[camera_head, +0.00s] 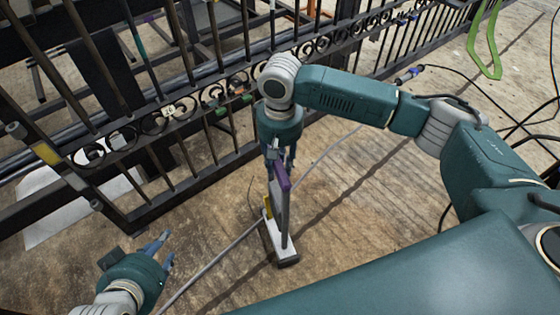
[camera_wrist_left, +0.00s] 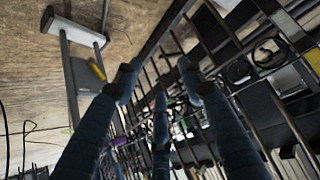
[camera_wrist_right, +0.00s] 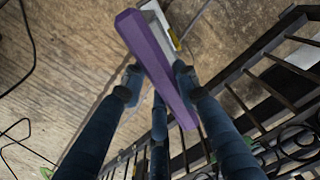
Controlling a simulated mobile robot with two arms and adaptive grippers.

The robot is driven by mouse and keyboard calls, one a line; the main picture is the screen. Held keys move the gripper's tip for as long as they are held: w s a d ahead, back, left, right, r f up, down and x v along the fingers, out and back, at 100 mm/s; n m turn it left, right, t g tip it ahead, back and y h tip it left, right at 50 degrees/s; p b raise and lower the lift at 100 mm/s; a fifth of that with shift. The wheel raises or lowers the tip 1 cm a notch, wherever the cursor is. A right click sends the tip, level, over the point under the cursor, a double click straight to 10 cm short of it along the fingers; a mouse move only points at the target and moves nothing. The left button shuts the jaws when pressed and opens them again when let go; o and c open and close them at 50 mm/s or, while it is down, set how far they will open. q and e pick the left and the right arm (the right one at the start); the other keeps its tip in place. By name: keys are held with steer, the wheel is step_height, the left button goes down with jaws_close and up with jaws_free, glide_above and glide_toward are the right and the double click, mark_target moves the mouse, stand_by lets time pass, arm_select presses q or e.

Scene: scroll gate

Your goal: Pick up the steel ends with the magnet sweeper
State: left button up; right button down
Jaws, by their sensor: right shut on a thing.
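The magnet sweeper stands nearly upright on the floor in front of the gate, with a purple handle (camera_head: 282,177), a grey pole and a white-and-black foot (camera_head: 284,250). My right gripper (camera_head: 281,158) is shut on the sweeper at the top of its handle. In the right wrist view the purple handle (camera_wrist_right: 158,65) lies between the fingers. My left gripper (camera_head: 163,248) is open and empty, low at the left, apart from the sweeper. The left wrist view shows the sweeper's foot (camera_wrist_left: 75,28) beyond its fingers. I cannot make out any steel ends on the floor.
A black scroll gate (camera_head: 200,150) with several bars and scrolls crosses behind the sweeper. A grey cable (camera_head: 215,262) runs over the floor to the left of the foot. A green loop (camera_head: 484,45) lies at the upper right. Bare floor (camera_head: 345,200) is right of the sweeper.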

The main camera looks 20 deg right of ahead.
steer(key=shift+w+r, duration=0.1)
steer(key=shift+r, duration=0.3)
steer(key=shift+r+p, duration=0.2)
steer(key=shift+p, duration=0.4)
steer(key=shift+r+p, duration=0.3)
steer(key=shift+p, duration=0.1)
arm_select(q)
steer(key=s+a+f+g+y+p, duration=0.1)
steer(key=s+a+f+g+p, duration=0.3)
steer(key=s, duration=0.6)
arm_select(e)
step_height(320, 180, up, 2)
steer(key=shift+b, duration=0.5)
steer(key=shift+r+p, duration=0.4)
steer(key=shift+p, duration=0.25)
steer(key=shift+r+p, duration=0.35)
steer(key=shift+p, duration=0.2)
arm_select(q)
step_height(320, 180, down, 14)
steer(key=d+g, duration=0.1)
steer(key=shift+r+g+p, duration=0.2)
steer(key=shift+g+p, duration=0.15)
steer(key=shift+g, duration=0.05)
arm_select(e)
steer(key=shift+r, duration=0.25)
arm_select(q)
steer(key=shift+s, duration=0.1)
